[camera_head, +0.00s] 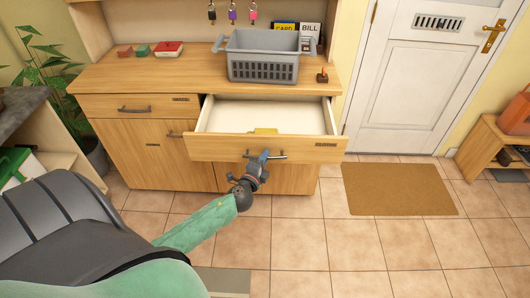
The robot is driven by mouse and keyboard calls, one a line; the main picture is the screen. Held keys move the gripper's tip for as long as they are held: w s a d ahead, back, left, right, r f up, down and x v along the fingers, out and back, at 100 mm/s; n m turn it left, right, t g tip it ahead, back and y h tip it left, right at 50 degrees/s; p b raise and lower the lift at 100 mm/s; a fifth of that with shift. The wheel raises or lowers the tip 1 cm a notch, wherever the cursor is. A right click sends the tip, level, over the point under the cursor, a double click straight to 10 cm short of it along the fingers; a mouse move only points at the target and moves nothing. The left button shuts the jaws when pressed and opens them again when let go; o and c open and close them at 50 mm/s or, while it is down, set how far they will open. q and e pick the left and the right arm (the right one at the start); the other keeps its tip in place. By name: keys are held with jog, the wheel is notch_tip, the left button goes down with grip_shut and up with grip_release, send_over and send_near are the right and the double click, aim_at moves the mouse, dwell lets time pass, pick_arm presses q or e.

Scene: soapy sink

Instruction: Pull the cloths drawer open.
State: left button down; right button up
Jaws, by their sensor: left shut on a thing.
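A wooden drawer (220,146) on the right side of the cabinet stands well out from its front. Its white inside shows, with a small yellow item (264,131) near the front panel. A small label on its front is too small to read, so I cannot tell if it is the cloths drawer. My left gripper (266,156) is at the drawer's dark bar handle (282,156) and is shut on it. My arm hides part of the cabinet door below. My right gripper is not in view.
A second drawer (100,106) at the left is shut. A grey basket (263,69) stands on the cabinet top (190,75) above the open drawer. A brown mat (398,190) lies on the tiles by the white door (415,90). The tiled floor in front is clear.

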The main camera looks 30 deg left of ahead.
pick_arm(q)
jog(key=shift+s+d, duration=0.15)
jog(key=shift+s, duration=0.1)
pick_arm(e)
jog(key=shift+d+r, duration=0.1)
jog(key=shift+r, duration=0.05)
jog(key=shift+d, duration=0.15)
pick_arm(q)
jog(key=c, duration=1.4)
grip_release()
jog(key=shift+f, duration=0.1)
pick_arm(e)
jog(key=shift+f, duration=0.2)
